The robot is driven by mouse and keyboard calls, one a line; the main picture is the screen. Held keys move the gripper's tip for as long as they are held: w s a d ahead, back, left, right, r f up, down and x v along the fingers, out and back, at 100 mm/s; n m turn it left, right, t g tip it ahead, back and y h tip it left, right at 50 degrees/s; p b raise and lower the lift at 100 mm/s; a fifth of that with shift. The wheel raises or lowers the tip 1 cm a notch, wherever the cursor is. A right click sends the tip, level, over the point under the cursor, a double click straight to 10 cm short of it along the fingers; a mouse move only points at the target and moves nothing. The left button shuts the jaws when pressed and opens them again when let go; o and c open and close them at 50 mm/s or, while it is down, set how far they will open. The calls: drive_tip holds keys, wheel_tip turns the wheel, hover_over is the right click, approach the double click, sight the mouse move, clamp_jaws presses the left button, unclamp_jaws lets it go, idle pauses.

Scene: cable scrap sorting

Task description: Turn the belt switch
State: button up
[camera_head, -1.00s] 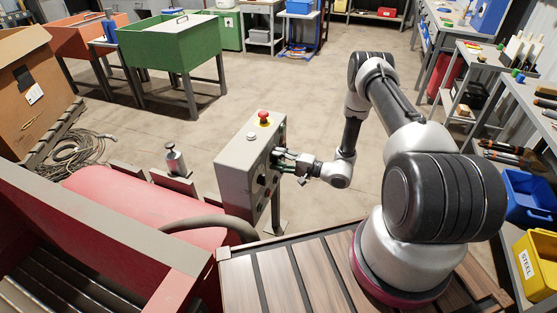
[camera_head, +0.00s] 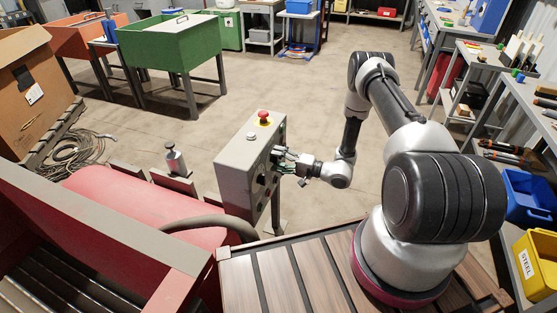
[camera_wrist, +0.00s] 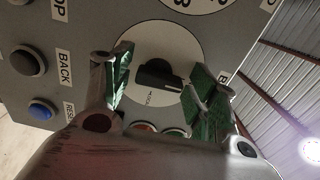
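The belt switch is a black rotary knob (camera_wrist: 158,75) on a round pale plate on the grey control box (camera_head: 236,165). In the wrist view, my gripper (camera_wrist: 164,84) is open, with one green-padded finger on each side of the knob. Gaps show between the pads and the knob, so it is not clasped. The knob's pointer sits tilted in the picture. In the head view, my gripper (camera_head: 284,160) is at the right-hand face of the box, and the knob is hidden behind the fingers.
A red emergency button (camera_head: 263,115) stands on top of the box. Near the knob are a black BACK button (camera_wrist: 28,61) and a blue RESET button (camera_wrist: 41,109). A hose (camera_head: 210,222) curves below the box. Open floor lies behind the arm.

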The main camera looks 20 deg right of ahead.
idle(0.3)
drive_tip(key=v, duration=1.2)
